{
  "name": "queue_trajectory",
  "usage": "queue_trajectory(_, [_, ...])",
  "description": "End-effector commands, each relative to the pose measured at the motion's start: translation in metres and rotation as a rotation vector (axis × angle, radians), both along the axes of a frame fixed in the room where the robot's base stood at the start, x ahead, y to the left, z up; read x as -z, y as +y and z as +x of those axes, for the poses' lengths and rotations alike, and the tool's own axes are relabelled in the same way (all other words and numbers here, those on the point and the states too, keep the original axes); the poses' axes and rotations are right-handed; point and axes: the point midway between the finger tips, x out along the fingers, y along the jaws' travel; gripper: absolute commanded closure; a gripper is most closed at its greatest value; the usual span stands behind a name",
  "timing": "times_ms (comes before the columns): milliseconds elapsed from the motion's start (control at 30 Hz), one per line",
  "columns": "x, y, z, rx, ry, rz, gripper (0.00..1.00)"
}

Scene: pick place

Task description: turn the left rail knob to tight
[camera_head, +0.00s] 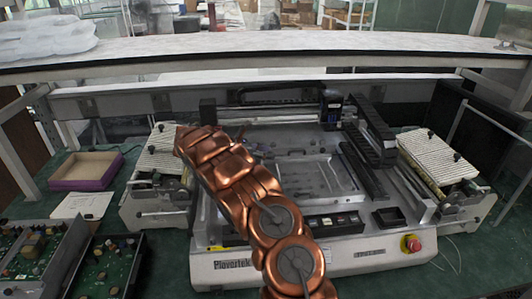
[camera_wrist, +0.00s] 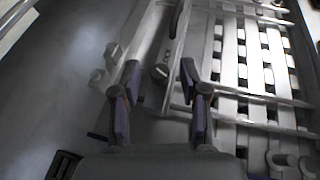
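My gripper (camera_wrist: 159,76) is open, with a finger on each side of the knob and visible space between. In the head view my copper arm reaches to the left feeder unit (camera_head: 152,203) and hides part of it; the gripper itself is not clearly seen there. A small dark knob (camera_head: 160,127) shows on top of that unit.
The Plovertek machine (camera_head: 350,258) fills the middle, with a red button (camera_head: 411,243) at its front right. A similar feeder unit (camera_head: 440,160) stands at right. A shelf (camera_head: 270,42) spans above. A purple-sided box (camera_head: 85,182) and a circuit-board tray (camera_head: 40,250) lie at left.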

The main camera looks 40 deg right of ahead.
Motion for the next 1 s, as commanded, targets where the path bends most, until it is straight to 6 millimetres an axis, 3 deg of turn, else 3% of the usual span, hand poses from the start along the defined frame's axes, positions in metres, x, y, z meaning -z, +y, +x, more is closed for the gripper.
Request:
queue_trajectory(267, [0.0,0.001,0.001,-0.001,0.0,0.0,0.54])
queue_trajectory(433, [-0.005,0.011,0.006,-0.003,-0.002,-0.001,0.54])
queue_trajectory(1000, [-0.041,0.093,0.039,-0.002,-0.002,0.0,0.54])
